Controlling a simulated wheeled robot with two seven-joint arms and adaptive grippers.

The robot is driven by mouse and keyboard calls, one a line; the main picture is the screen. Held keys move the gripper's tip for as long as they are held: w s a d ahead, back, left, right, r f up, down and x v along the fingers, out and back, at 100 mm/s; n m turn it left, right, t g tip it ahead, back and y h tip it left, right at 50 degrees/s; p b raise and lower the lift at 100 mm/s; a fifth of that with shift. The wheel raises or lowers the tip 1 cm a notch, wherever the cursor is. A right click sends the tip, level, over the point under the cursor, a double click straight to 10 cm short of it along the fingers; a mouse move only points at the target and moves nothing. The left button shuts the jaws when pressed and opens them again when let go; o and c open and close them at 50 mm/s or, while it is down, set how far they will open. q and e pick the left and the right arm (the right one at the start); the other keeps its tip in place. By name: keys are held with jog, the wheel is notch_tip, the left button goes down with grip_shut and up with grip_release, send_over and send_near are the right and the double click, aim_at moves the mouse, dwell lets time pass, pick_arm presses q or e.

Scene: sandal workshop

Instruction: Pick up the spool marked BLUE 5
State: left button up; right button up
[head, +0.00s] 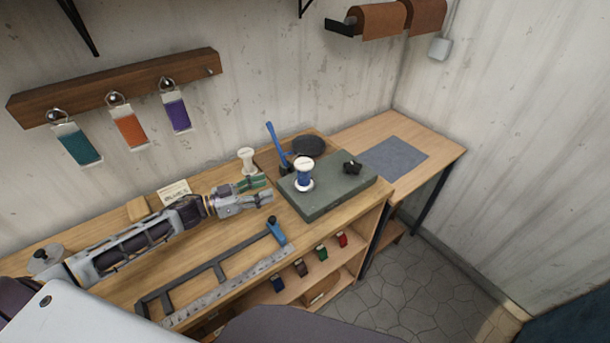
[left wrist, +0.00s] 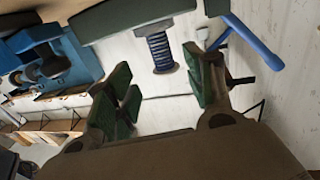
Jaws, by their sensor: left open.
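A spool wound with blue thread (head: 304,174), with white ends, stands upright on a dark green-grey slab (head: 330,199) on the bench. The marking on it is too small to read. My left gripper (head: 266,188) is open and empty just left of the slab, its green-padded fingers pointing towards the spool. The left wrist view appears upside down. There the blue spool (left wrist: 160,50) shows beyond and between the parted fingertips of my left gripper (left wrist: 162,88), apart from both. My right gripper is not in view.
A cream spool (head: 247,161) stands close behind my left gripper. A blue-handled tool (head: 277,146) and a dark round dish (head: 308,146) are behind the slab. A small black object (head: 352,167) sits on the slab. A metal ruler (head: 228,286) lies in front. A grey mat (head: 394,158) lies at right.

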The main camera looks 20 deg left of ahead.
aim_at(303, 174)
pick_arm(q)
jog(key=shift+d, duration=0.15)
jog(key=shift+p+x, duration=0.4)
jog(key=shift+x, duration=3.8)
jog(key=shift+w+d, duration=0.1)
jog(key=shift+w, duration=0.05)
jog(key=shift+r+p+x, duration=0.25)
jog(key=shift+p+x, duration=0.2)
jog(key=shift+x, duration=2)
jog(key=shift+f, duration=0.1)
jog(key=c, duration=1.2)
jog(key=shift+o, duration=0.2)
